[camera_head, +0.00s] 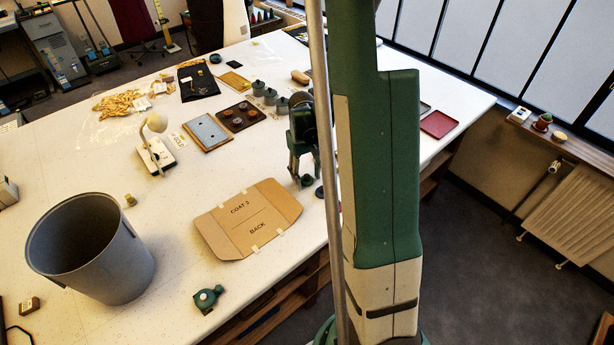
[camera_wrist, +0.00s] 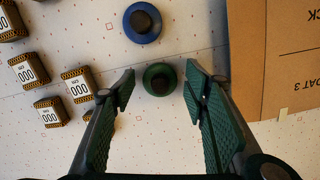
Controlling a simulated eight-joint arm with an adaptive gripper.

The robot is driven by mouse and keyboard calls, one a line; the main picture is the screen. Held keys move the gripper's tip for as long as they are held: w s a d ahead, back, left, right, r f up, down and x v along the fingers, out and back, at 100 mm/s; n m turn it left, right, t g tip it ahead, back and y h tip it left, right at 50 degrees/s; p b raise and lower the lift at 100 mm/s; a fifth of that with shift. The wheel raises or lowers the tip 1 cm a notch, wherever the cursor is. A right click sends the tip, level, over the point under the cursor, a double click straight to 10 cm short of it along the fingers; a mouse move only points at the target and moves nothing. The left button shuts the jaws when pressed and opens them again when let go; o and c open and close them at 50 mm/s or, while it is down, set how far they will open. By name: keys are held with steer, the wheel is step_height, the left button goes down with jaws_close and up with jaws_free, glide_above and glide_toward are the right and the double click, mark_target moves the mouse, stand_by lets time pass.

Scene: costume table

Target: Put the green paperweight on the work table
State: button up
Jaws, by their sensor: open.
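The green paperweight (camera_wrist: 159,79), a round green disc with a dark knob, is on the white work table (camera_wrist: 110,50) in the wrist view. My gripper (camera_wrist: 160,74) is open, with a finger on each side of the paperweight and a gap visible on both sides. In the camera_head view my gripper (camera_head: 304,172) is low over the table, right of the cardboard pattern. A small dark green shape (camera_head: 307,181) beneath it appears to be the paperweight, partly hidden by the gripper.
A blue paperweight (camera_wrist: 143,22) stands close to the green one. Several packs marked 000 (camera_wrist: 78,86) lie to the left in the wrist view. The cardboard pattern (camera_head: 247,218) lies beside my gripper. A grey bin (camera_head: 90,248) stands at the front left. Bare table surrounds the pattern.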

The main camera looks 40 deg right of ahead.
steer(key=shift+r, duration=0.1)
step_height(320, 180, up, 12)
steer(key=w, duration=0.1)
steer(key=shift+w+d, duration=0.2)
stand_by(0.5)
steer(key=shift+a, duration=0.1)
stand_by(0.6)
steer(key=s+a+r+n+t+h, duration=0.1)
steer(key=s+a+r+t, duration=0.1)
steer(key=a+r, duration=0.55)
steer(key=s+a+r+t, duration=0.25)
steer(key=a+r, duration=0.35)
steer(key=a, duration=0.3)
steer(key=s+a+r+n+t, duration=0.1)
steer(key=s+a+r+t, duration=0.3)
steer(key=s+a, duration=0.7)
steer(key=a+r, duration=0.1)
steer(key=a, duration=0.1)
steer(key=shift+a+n+y, duration=0.3)
steer(key=shift+a+n, duration=0.05)
steer(key=shift+n, duration=0.05)
